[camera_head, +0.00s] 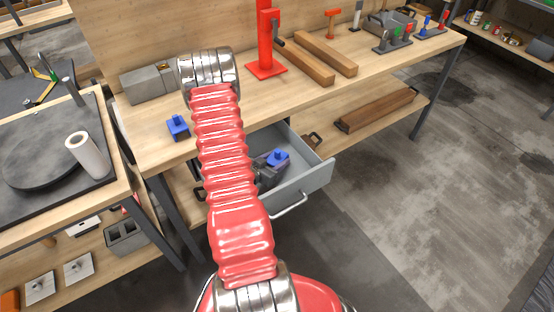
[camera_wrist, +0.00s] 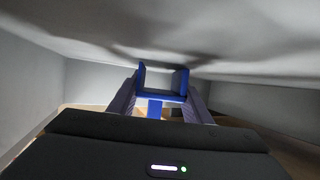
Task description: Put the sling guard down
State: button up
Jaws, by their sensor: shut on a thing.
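A blue sling guard (camera_head: 278,157) is held by my gripper (camera_head: 268,170) within the open grey drawer (camera_head: 309,178) under the bench. In the wrist view the blue guard (camera_wrist: 163,95) sits between the two fingers of my gripper (camera_wrist: 160,103), its U-shaped end facing away from me. The fingers are shut on it. Grey drawer surfaces surround it there. I cannot tell whether the guard touches the drawer. A second blue guard-like piece (camera_head: 178,127) stands on the bench top, left of my arm.
The wooden bench (camera_head: 400,62) carries a red post stand (camera_head: 266,45), two wooden beams (camera_head: 315,57) and a grey block (camera_head: 148,83). A left table (camera_head: 105,150) holds a round dark plate (camera_head: 40,152) and a white roll (camera_head: 87,155). Open floor (camera_head: 420,190) lies to the right.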

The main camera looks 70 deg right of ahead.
aim_at(272, 162)
jog(key=shift+f, duration=0.1)
jog(key=o, duration=1.1)
jog(key=shift+v, duration=3.85)
jog(key=shift+d, duration=0.1)
